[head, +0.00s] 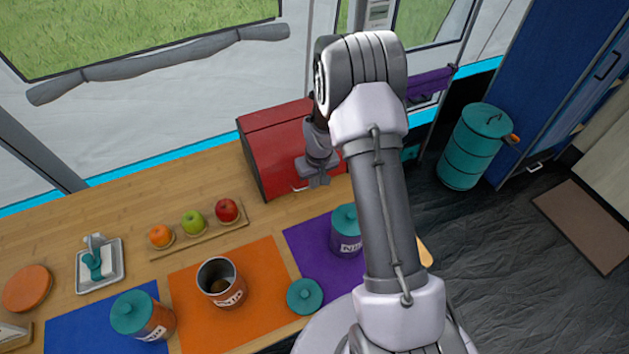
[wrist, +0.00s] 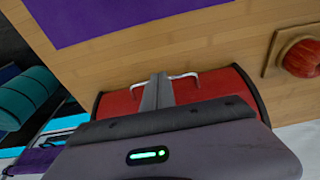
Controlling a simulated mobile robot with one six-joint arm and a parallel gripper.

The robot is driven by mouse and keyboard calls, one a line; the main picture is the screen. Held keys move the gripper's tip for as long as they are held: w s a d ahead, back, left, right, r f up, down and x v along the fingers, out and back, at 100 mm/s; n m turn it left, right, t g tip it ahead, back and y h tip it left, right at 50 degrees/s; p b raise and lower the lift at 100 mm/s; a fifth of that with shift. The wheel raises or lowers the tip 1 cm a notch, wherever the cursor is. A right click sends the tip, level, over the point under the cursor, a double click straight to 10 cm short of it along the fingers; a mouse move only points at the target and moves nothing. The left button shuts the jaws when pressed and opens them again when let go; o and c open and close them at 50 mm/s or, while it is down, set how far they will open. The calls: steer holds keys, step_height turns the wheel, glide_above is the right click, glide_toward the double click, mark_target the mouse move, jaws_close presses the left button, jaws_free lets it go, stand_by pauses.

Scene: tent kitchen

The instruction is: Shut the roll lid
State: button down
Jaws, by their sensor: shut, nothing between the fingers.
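The red bread box with its roll lid (head: 277,150) stands at the back of the wooden counter. Its red front reaches down close to the counter, and I see no dark opening, though my arm hides its right part. A pale bar handle (wrist: 183,76) shows low on the lid in the wrist view, near the counter edge of the red front (wrist: 215,85). My gripper (head: 318,181) is in front of the box, fingers together and empty. In the wrist view its fingertips (wrist: 158,78) overlap the handle; I cannot tell if they touch it.
Left of the box is a wooden board with an orange, a green apple and a red apple (head: 227,210). In front are an open canister (head: 219,282), a loose teal lid (head: 305,296) and a teal-lidded canister (head: 345,231) on coloured mats. A teal bin (head: 473,147) stands right.

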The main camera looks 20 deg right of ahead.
steer(key=s+a+r+m+t+p, duration=0.1)
steer(key=s+a+r, duration=0.15)
steer(key=r, duration=0.95)
steer(key=s+a+r+p, duration=0.2)
steer(key=s+r, duration=0.2)
steer(key=r, duration=0.7)
steer(key=s+a+r+m+t+b, duration=0.1)
steer(key=s+a+r, duration=0.2)
steer(key=s, duration=0.4)
steer(key=s+a+r+m+t+y+b, duration=0.1)
steer(key=s+a+r, duration=0.3)
steer(key=s, duration=0.3)
steer(key=s+a+r+m+y+b, duration=0.1)
steer(key=s+a+r, duration=0.2)
steer(key=s, duration=0.4)
steer(key=shift+s+a+r+t, duration=0.15)
steer(key=shift+s+r+t, duration=0.2)
steer(key=shift+r, duration=0.45)
